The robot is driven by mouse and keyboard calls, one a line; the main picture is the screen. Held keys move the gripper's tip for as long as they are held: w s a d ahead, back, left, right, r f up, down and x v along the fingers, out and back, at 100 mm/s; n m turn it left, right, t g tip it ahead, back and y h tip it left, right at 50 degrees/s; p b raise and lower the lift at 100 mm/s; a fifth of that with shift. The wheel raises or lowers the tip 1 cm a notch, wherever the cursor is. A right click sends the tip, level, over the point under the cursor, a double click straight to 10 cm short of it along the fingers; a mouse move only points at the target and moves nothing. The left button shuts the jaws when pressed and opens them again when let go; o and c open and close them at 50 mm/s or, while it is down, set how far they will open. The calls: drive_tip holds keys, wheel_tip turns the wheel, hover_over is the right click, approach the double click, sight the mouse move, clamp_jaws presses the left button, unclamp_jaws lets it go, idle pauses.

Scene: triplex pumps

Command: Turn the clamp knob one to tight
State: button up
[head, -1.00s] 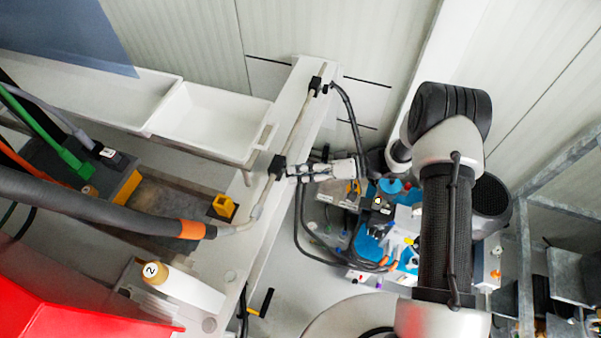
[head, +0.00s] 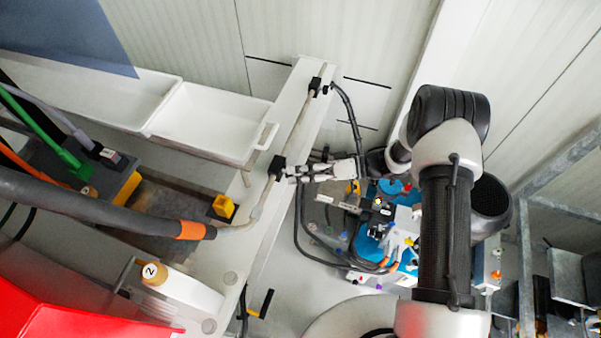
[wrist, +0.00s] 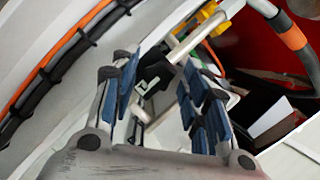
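A black clamp (head: 277,167) sits on the thin metal pipe along the white beam. My gripper (head: 292,174) is just to the right of this clamp in the head view. In the wrist view the black clamp part (wrist: 155,73) shows between the blue-padded fingers of my gripper (wrist: 158,72), near the tips. The fingers are apart, with a gap between them and the black part, so I see no grip on it. A second black clamp (head: 316,86) is farther up the same pipe. I cannot read which clamp carries number one, nor how tight either knob is.
A thick grey hose (head: 100,207) with an orange band joins the pipe at the left. White trays (head: 211,122) lie behind the beam. A yellow block (head: 222,206) and a white handle with a knob marked 2 (head: 154,273) are nearby. Dark cables hang below my gripper.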

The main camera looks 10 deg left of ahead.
drive_tip(key=shift+o, duration=0.3)
drive_tip(key=v, duration=1.2)
